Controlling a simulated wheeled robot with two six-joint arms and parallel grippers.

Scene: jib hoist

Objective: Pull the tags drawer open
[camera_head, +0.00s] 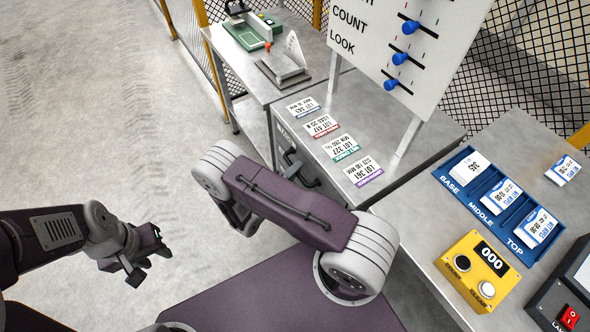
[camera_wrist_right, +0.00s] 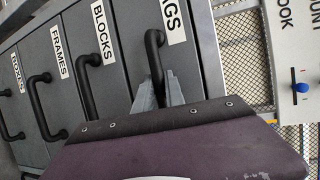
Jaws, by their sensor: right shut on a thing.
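The tags drawer (camera_wrist_right: 132,40) is a grey drawer front in the right wrist view, its white label partly cut off at the top edge. Its black bar handle (camera_wrist_right: 153,55) runs down between the grey fingers of my right gripper (camera_wrist_right: 157,95), which is shut on it. The drawer front looks about level with its neighbours.
Drawers labelled blocks (camera_wrist_right: 92,62), frames (camera_wrist_right: 50,80) and boxes (camera_wrist_right: 14,95) sit beside it, each with a black handle. Above, the bench (camera_head: 318,140) carries several label cards. A blue tray (camera_head: 476,203) and yellow counter (camera_head: 470,275) stand right. Open floor lies left.

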